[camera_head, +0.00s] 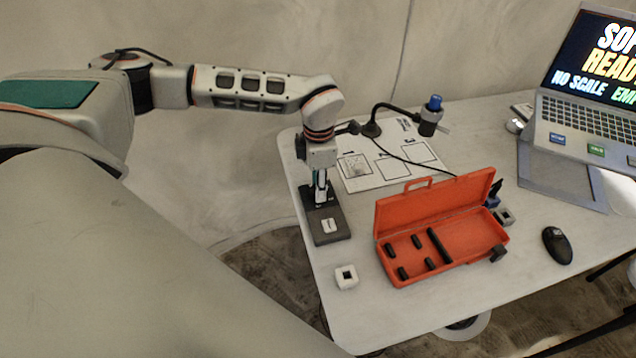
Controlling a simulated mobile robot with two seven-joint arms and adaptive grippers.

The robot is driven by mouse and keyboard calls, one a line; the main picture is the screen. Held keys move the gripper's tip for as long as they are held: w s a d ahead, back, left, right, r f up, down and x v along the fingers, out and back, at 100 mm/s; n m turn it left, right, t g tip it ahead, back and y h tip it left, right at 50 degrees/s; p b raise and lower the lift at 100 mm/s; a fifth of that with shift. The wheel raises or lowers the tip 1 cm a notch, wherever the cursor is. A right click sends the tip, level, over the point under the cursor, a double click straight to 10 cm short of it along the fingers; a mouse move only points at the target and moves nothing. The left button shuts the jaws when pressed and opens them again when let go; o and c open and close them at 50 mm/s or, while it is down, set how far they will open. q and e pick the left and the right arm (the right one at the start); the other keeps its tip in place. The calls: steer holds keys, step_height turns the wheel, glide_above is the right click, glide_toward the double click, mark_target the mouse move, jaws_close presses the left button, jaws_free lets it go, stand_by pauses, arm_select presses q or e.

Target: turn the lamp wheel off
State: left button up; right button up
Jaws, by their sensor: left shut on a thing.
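My left gripper (320,190) points down at the far end of a dark grey box (332,235) with a white label, on the left side of the table. Its fingers are shut on a small part at the top of that box. The fingers hide this part, so I cannot make out the lamp wheel itself. A black bent-arm lamp (374,127) with a blue-topped head (433,108) stands behind, to the right of my wrist. I cannot tell whether it is lit. My right gripper is not in view.
An open orange case (440,225) with dark pieces lies right of the box. A white square block (346,276) sits in front. A marked white sheet (384,170) lies behind. A laptop (590,110) and a black mouse (557,245) are at the right.

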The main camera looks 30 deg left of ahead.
arm_select(q)
steer(key=n+p, duration=0.2)
steer(key=n, duration=0.2)
steer(key=shift+n, duration=0.3)
steer(key=n+p, duration=0.1)
steer(key=n, duration=0.4)
steer(key=n+p, duration=0.1)
steer(key=n, duration=0.6)
steer(key=shift+n, duration=0.4)
steer(key=n+p, duration=0.1)
steer(key=n, duration=0.5)
steer(key=shift+n, duration=0.3)
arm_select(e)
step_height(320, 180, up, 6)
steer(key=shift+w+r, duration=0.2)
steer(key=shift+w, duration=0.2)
arm_select(q)
steer(key=shift+a, duration=0.1)
steer(key=o, duration=1.1)
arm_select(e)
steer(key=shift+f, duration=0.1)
